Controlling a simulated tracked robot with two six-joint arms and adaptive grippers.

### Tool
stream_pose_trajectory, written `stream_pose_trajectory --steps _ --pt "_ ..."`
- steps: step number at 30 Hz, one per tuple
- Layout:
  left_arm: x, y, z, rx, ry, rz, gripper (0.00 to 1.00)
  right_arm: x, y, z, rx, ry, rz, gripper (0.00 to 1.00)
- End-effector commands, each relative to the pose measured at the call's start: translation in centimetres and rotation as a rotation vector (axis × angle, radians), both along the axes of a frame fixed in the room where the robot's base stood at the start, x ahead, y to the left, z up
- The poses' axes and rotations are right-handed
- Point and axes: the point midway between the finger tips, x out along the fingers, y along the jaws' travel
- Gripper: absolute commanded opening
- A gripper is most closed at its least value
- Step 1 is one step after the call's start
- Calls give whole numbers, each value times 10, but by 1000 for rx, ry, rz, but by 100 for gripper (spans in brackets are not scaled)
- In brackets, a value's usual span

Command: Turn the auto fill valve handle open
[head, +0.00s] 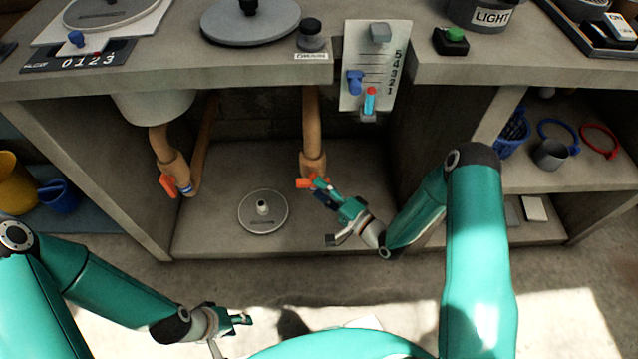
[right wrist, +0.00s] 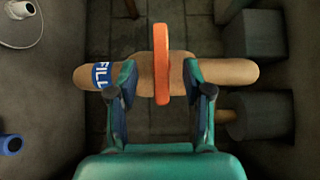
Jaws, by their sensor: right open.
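The orange valve handle (right wrist: 161,62) sits on a tan pipe (right wrist: 225,73) with a blue band marked FILL (right wrist: 105,75). In the right wrist view the handle stands upright in the picture, across the pipe. My right gripper (right wrist: 158,76) is open, one finger on each side of the handle with a gap at both sides. In the head view my right gripper (head: 322,188) partly hides the handle (head: 305,182) at the lower end of the middle pipe (head: 312,130). My left gripper (head: 238,320) is low at the front, away from the valve; its finger opening is unclear.
A second orange handle (head: 168,186) is on the left pipe under the counter. A round grey lid (head: 262,211) lies on the pit floor. The counter edge (head: 210,82) overhangs the opening. A level gauge (head: 372,65) hangs at the counter front.

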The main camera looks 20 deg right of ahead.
Motion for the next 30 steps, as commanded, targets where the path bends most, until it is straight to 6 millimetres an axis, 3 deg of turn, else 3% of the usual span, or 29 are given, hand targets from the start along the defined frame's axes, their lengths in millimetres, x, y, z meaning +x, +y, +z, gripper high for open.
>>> stream_pose_trajectory --steps 6,18,27,29,30 --pt "0 0 -4 0 0 0 40 23 13 -1 -1 0 1 50" --pt "0 0 -4 0 0 0 40 27 15 0 0 1 0 48" --pt "0 0 -4 0 0 0 40 27 15 -1 0 2 -1 0" --pt "0 0 -4 0 0 0 40 27 15 -1 0 2 -1 0" --pt "0 0 -4 0 0 2 40 27 -2 -1 -2 2 -5 0"
